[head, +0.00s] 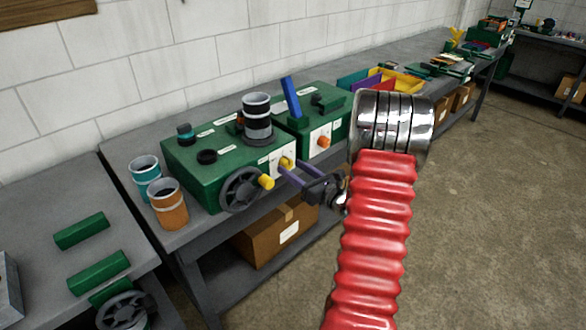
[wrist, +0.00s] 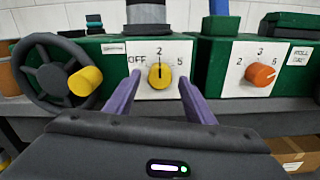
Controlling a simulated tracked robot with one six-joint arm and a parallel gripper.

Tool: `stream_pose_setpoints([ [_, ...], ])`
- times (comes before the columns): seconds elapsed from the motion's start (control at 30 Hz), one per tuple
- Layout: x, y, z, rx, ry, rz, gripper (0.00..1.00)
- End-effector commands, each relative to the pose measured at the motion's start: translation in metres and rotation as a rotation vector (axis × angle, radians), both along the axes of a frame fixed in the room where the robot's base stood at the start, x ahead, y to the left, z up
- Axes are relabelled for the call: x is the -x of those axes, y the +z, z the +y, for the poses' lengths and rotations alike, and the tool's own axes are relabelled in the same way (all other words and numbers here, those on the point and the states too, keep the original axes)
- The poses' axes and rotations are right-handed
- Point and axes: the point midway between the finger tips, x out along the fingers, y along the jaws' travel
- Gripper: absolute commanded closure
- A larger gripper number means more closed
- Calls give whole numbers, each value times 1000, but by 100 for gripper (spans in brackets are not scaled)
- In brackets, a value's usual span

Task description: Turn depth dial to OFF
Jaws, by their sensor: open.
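The yellow dial (wrist: 160,77) sits on a white plate marked OFF, 2 and 5, on the front of a green machine (head: 225,155). OFF is at the upper left; the dial's dark pointer line stands upright, toward the 2. The dial also shows in the head view (head: 286,162). No word naming this dial is readable. My gripper (wrist: 160,83) is open, its two purple fingers reaching toward the plate, one on each side of the dial. I cannot tell whether they touch it. In the head view my gripper (head: 288,172) is in front of the machine.
An orange dial (wrist: 261,74) is on the panel to the right. A black handwheel (wrist: 52,73) with a yellow handle (wrist: 85,81) is close on the left. Teal (head: 146,178) and orange (head: 167,205) cups stand at the bench's left end. A cardboard box (head: 270,238) is below.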

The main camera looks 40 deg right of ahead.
Motion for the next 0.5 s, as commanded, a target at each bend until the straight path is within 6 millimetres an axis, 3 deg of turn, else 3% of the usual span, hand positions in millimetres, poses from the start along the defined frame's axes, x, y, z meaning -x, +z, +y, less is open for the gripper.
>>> stream_pose_setpoints([
  [0.4,-9,0,0,0,0,0,51],
  [0.5,-9,0,0,0,0,0,57],
])
